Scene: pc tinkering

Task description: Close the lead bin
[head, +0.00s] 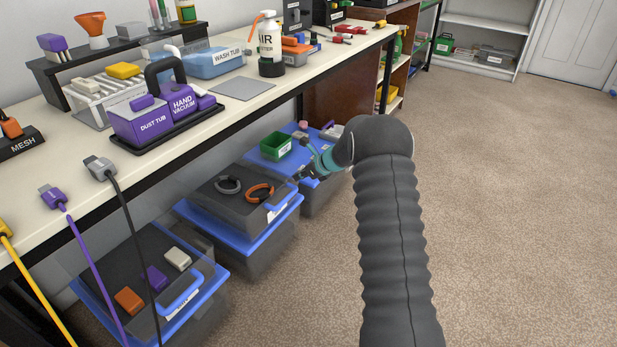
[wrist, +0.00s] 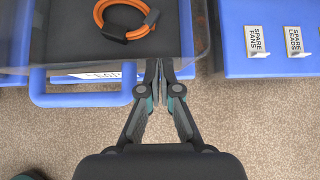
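The bin that seems to be the lead bin (head: 236,203) is the middle one under the bench, a clear-walled tray with a dark floor and blue handle, jutting out over a blue base. A grey coil (head: 227,185) and an orange coil (head: 260,192) lie in it. In the wrist view its blue handle (wrist: 85,99) is at left, its label partly hidden. My gripper (head: 303,174) is at the bin's front right corner. In the wrist view my gripper (wrist: 161,72) has its fingertips together, empty, right of the handle; contact with the bin cannot be told.
A blue bin (wrist: 230,40) with tags "SPARE FANS" and "SPARE LEADS" stands to the right, with a narrow gap between. A nearer bin (head: 200,295) holds orange, purple and white blocks. The workbench (head: 215,125) overhangs the bins. Carpet (head: 500,200) is clear at right.

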